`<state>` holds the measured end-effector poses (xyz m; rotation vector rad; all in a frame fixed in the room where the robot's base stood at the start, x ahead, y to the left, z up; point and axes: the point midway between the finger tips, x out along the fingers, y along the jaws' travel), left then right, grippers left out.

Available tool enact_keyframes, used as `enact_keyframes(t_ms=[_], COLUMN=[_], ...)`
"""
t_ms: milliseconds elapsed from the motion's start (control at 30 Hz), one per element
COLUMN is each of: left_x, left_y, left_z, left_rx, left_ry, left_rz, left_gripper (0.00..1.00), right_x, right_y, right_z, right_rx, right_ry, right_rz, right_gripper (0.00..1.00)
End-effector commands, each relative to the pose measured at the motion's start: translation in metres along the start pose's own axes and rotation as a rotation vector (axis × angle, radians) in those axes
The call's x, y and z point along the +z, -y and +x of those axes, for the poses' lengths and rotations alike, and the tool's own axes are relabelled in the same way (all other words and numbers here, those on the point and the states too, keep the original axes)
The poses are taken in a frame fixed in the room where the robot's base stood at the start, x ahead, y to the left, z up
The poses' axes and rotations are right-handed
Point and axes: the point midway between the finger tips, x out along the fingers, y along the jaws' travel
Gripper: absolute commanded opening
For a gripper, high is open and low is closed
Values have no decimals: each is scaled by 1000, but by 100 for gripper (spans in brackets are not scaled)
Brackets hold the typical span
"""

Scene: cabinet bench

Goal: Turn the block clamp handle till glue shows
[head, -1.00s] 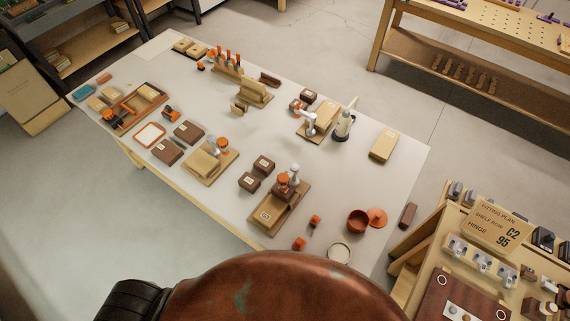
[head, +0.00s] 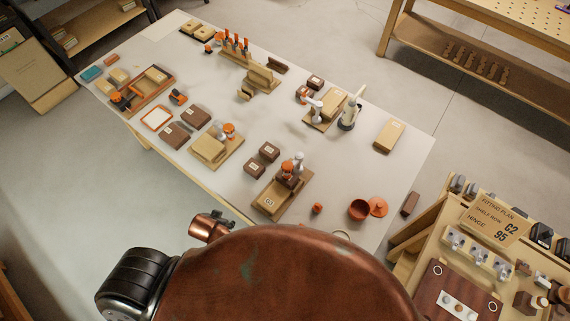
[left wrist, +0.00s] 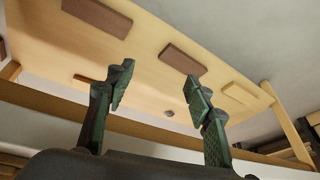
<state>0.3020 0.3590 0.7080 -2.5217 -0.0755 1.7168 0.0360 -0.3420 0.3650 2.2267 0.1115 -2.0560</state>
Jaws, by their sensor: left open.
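In the head view, a wooden board with an orange and grey clamp (head: 291,171) and a pale block (head: 268,202) sits near the front of the bench. Another board with an orange-topped clamp (head: 229,131) and a pale block (head: 208,148) sits left of it. A third, with a pale-handled grey clamp (head: 317,106), sits farther back. I cannot tell which is the block clamp, and no glue is discernible. My left gripper (left wrist: 158,76) is open and empty in the left wrist view, apart from everything. It is hidden in the head view. My right gripper is not in view.
A side stand with a fitting plan sign (head: 492,222) is at right. The left wrist view faces a pale wooden surface (left wrist: 140,55) with dark pieces.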

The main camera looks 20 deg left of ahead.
Motion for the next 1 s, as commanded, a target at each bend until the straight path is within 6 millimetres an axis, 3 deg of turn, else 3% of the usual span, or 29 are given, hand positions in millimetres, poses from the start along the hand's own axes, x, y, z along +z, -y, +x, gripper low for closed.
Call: enact_keyframes(t_ms=[100, 267, 400, 767, 1000], left_x=[-19, -43, -81, -167, -234], left_y=[6, 13, 22, 21, -4], left_z=[-35, -74, -104, -105, -114], left_rx=[-10, -26, -49, -45, 51], left_ry=[-32, -85, -198, -505, -786], left_rz=[-8, -17, -26, -12, 56], left_gripper=[48, 48, 48, 48, 48], right_x=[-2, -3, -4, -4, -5], right_y=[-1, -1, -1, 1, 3], right_z=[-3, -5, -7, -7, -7], right_rx=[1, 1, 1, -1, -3], right_ry=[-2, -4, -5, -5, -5], right_rz=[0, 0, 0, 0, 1], right_gripper=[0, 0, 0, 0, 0])
